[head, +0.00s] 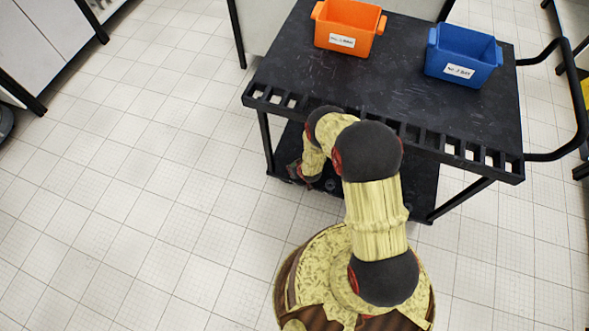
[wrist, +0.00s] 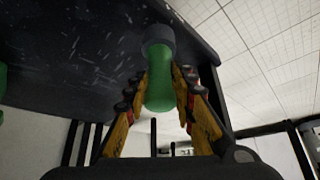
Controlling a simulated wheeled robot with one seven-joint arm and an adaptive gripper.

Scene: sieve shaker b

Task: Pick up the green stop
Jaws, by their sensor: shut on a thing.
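The green stop (wrist: 160,92) is a rounded green piece with a dark grey end, seen in the middle of the wrist view. My gripper (wrist: 162,76) has its yellow and black fingers on both sides of it and is shut on it. The dark grey end lies against or in front of a dark speckled surface (wrist: 80,50); I cannot tell whether they touch. In the head view my gripper (head: 303,174) is low at the front left of the black cart (head: 375,85), and the green stop cannot be made out there.
An orange bin (head: 345,35) and a blue bin (head: 463,65) stand on the cart's top. The cart's slotted front edge (head: 385,128) is close to my arm. Another green piece (wrist: 2,95) shows at the wrist view's left edge. The tiled floor at left (head: 130,180) is clear.

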